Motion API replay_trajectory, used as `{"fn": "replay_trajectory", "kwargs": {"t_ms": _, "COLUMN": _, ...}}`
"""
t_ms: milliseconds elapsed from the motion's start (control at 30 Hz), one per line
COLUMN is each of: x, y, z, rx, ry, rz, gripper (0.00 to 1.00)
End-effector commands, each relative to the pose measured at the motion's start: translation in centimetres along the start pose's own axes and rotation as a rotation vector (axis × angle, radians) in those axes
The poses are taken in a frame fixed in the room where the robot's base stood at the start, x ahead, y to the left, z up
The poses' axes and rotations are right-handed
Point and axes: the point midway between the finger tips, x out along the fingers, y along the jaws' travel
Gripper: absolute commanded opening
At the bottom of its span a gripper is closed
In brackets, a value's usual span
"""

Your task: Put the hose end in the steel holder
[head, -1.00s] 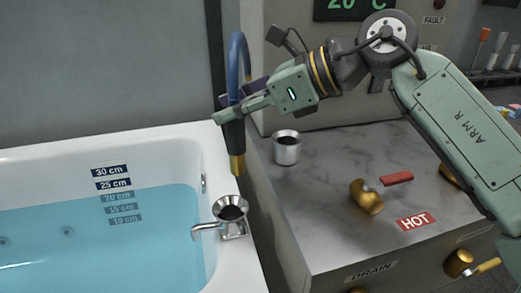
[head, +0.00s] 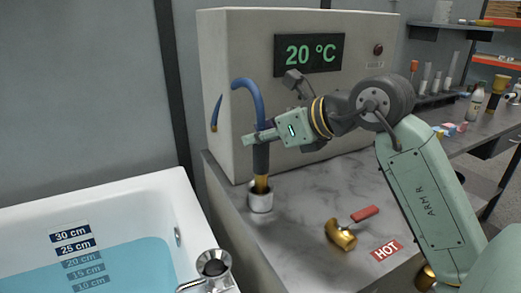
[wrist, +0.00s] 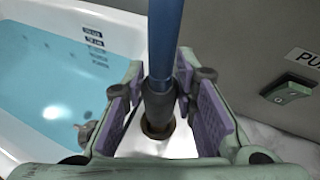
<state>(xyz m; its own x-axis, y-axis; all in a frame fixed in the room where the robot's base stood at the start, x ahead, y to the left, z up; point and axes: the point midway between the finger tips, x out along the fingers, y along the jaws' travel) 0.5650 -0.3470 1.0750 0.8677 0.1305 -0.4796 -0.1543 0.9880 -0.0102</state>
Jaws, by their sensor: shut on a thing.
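The hose end, a dark grip (head: 261,157) with a brass tip (head: 261,183) on a blue hose (head: 248,88), hangs upright in my gripper (head: 262,138). My gripper is shut on the dark grip. The steel holder (head: 260,203), a small cup, stands on the grey counter beside the tub. The brass tip is at the holder's mouth and overlaps its rim; how deep it sits cannot be told. In the wrist view the blue hose (wrist: 165,40) and dark grip (wrist: 158,100) run down between the purple pads and hide most of the holder.
The white bathtub (head: 150,195) with blue water is at left, with a metal funnel and spout (head: 213,265) on its rim. A brass valve (head: 340,235) with a red handle (head: 365,213) stands right of the holder. A control box (head: 225,60) rises behind.

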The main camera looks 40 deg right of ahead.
Motion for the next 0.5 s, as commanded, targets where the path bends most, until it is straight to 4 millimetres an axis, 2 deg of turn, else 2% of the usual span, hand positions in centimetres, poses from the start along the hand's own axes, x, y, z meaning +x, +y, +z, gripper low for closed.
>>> {"fn": "replay_trajectory", "kwargs": {"t_ms": 233, "x": 1.4, "y": 0.1, "z": -2.7, "rx": 0.0, "ry": -0.002, "rz": 0.001, "gripper": 0.0}}
{"fn": "replay_trajectory", "kwargs": {"t_ms": 500, "x": 1.6, "y": 0.1, "z": -2.9, "rx": -0.001, "ry": -0.001, "rz": 0.0, "gripper": 0.0}}
